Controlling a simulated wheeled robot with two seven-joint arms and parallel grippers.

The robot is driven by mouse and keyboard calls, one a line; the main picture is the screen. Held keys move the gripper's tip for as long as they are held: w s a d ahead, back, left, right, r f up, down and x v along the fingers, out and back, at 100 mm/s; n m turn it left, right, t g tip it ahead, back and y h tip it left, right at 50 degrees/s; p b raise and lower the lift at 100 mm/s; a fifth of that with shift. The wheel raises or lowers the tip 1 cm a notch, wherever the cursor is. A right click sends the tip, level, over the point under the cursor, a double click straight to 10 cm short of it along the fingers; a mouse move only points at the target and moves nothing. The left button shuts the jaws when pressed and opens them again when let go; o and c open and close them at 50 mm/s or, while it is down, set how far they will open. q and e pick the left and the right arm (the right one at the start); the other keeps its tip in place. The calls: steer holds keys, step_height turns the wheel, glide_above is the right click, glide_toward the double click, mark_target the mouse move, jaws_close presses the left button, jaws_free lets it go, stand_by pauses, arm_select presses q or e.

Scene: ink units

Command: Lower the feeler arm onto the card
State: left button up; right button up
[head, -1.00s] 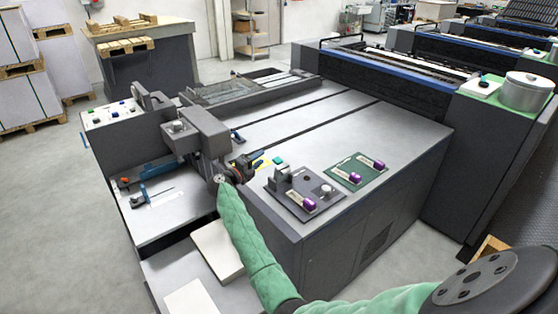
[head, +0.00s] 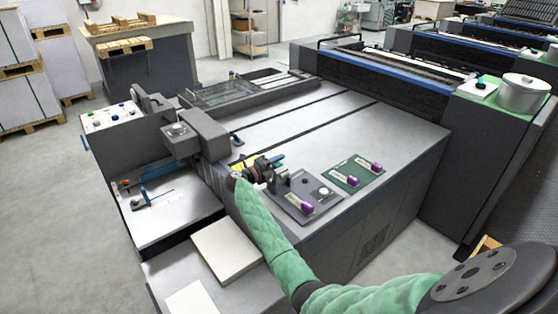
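A dark plate (head: 326,204) lies on the front right of the grey machine top. It carries a small grey block device (head: 284,185), a round pale knob (head: 323,192) and a pale strip with a purple end (head: 302,205). My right gripper (head: 277,168), on the green-sleeved arm, is at the left back edge of this plate, close beside the block device and partly covering it. I cannot tell whether they touch or whether the fingers are open. The feeler arm and the card are too small or hidden to make out surely. My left gripper is out of view.
A green plate (head: 352,172) with two purple-ended strips lies right of the dark plate. A grey column-like housing (head: 208,135) stands left of my gripper. A pale block (head: 226,250) lies lower left. The machine top (head: 335,130) behind is clear.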

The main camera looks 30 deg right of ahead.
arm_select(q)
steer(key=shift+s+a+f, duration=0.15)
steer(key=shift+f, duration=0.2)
arm_select(e)
steer(key=shift+d, duration=0.4)
jaws_close()
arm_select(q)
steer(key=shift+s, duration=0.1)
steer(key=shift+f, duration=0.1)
